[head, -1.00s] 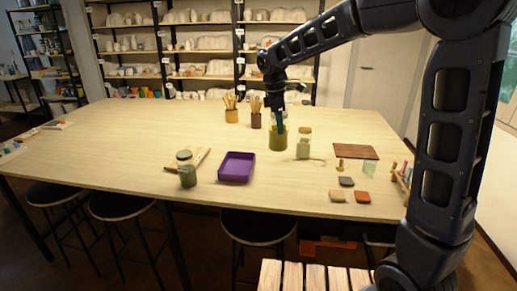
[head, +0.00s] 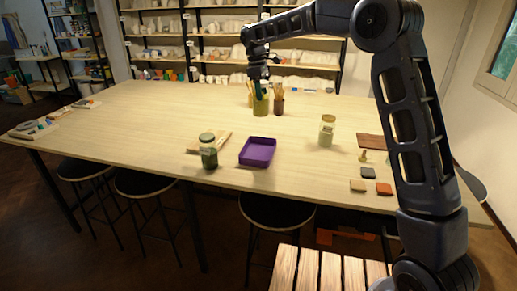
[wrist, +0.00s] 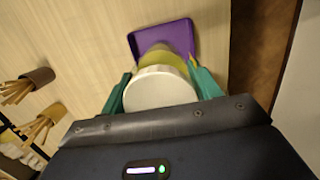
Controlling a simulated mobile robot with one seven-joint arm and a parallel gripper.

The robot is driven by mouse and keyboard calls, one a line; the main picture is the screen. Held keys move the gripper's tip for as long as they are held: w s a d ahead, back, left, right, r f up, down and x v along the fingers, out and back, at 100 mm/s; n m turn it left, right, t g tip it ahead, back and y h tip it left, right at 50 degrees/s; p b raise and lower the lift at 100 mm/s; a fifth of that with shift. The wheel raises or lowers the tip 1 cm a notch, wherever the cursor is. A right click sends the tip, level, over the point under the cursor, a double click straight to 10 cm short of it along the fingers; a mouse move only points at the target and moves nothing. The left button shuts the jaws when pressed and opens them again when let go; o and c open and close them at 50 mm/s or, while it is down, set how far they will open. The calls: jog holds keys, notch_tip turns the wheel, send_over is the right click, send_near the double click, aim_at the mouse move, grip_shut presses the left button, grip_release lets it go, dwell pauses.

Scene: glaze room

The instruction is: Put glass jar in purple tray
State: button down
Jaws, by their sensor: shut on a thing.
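My gripper (head: 260,86) is shut on an olive-green jar (head: 261,105), which looks like glass. In the wrist view the jar's round white lid (wrist: 159,88) sits between the teal fingers, and much of its body is hidden behind the lid. In the head view the held jar shows behind the purple tray (head: 258,152), apart from it. The tray is empty and lies near the table's front edge; it also shows beyond the jar in the wrist view (wrist: 180,32). Two other lidded glass jars stand on the table: a dark green one (head: 208,152) left of the tray and a pale one (head: 327,131) right of it.
Brush pots (head: 278,106) stand at the back, close to the held jar in the head view. A pale wooden piece (head: 218,141) lies beside the dark jar. A brown board (head: 374,141) and small tiles (head: 383,188) lie at right. The table's left middle is clear.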

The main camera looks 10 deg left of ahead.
aim_at(255, 108)
jog(key=shift+w+a+f, duration=0.15)
jog(key=shift+w+a, duration=0.15)
jog(key=shift+a, duration=0.2)
notch_tip(255, 108, down, 20)
dwell(0.5)
jog(key=shift+c, duration=1.8)
grip_release()
jog(key=shift+f, duration=0.1)
jog(key=r, duration=0.4)
jog(key=a+r, duration=0.1)
jog(key=r, duration=0.3)
jog(key=a+r, duration=0.1)
jog(key=r, duration=0.3)
jog(key=shift+r, duration=0.1)
jog(key=shift+d, duration=0.1)
